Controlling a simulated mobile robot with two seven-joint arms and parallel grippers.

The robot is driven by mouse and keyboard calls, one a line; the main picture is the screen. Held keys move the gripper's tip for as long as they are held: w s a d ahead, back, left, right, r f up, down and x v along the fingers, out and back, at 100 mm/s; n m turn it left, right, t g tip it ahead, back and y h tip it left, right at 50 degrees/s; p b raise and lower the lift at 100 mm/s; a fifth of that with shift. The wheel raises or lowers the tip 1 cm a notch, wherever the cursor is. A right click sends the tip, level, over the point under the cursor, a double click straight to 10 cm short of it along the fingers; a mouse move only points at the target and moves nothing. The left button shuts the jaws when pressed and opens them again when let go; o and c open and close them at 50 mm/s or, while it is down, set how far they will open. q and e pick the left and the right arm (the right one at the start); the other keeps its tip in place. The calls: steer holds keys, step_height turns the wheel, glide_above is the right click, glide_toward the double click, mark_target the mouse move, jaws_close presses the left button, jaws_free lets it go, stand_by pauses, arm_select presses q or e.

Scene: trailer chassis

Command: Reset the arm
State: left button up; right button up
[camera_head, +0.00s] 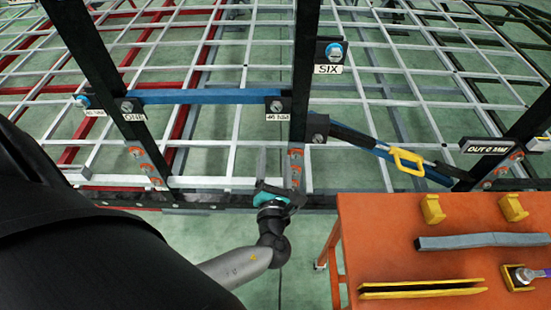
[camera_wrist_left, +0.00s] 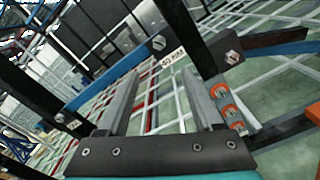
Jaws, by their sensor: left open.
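My left gripper (camera_head: 277,195) is by the lower black rail of the chassis frame, near the middle of the head view. My grey left forearm (camera_head: 237,267) comes up to it from the lower left. In the left wrist view its two grey fingers (camera_wrist_left: 160,92) stand apart with nothing between them. A black upright post (camera_wrist_left: 195,50) and a blue bar (camera_wrist_left: 105,75) show beyond the fingers. Whether the fingers touch the frame I cannot tell. My right gripper is not in view.
An orange table (camera_head: 385,268) stands at the lower right, holding a grey bar (camera_head: 480,241), yellow holders (camera_head: 432,209) and a yellow rack (camera_head: 420,289). Black posts (camera_head: 304,70), a blue crossbar (camera_head: 205,97) and a yellow-handled tool (camera_head: 407,160) are close by. Green floor (camera_head: 305,235) shows left of the table.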

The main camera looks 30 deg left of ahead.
arm_select(q)
steer(key=shift+f, duration=0.1)
steer(key=s+a+f+n+g+h+b, duration=0.15)
steer(key=s+f+n+g+b, duration=0.35)
steer(key=f, duration=1.2)
steer(key=s+d+f+n+g+h+b, duration=0.1)
steer(key=s+f+n+g+h+b, duration=0.45)
steer(key=f, duration=1.05)
steer(key=s+d+f+n+g+h+b, duration=0.1)
steer(key=s+f+n+b, duration=0.3)
steer(key=s+f+n, duration=0.7)
steer(key=s+d+f+n+g+h+b, duration=0.1)
steer(key=s+d+f+n+g+b, duration=0.2)
steer(key=s+f+n, duration=0.8)
steer(key=shift+s+d+f+n+b, duration=0.4)
steer(key=shift+s+d+b, duration=0.35)
steer(key=shift+s+b, duration=0.45)
steer(key=shift+r, duration=0.1)
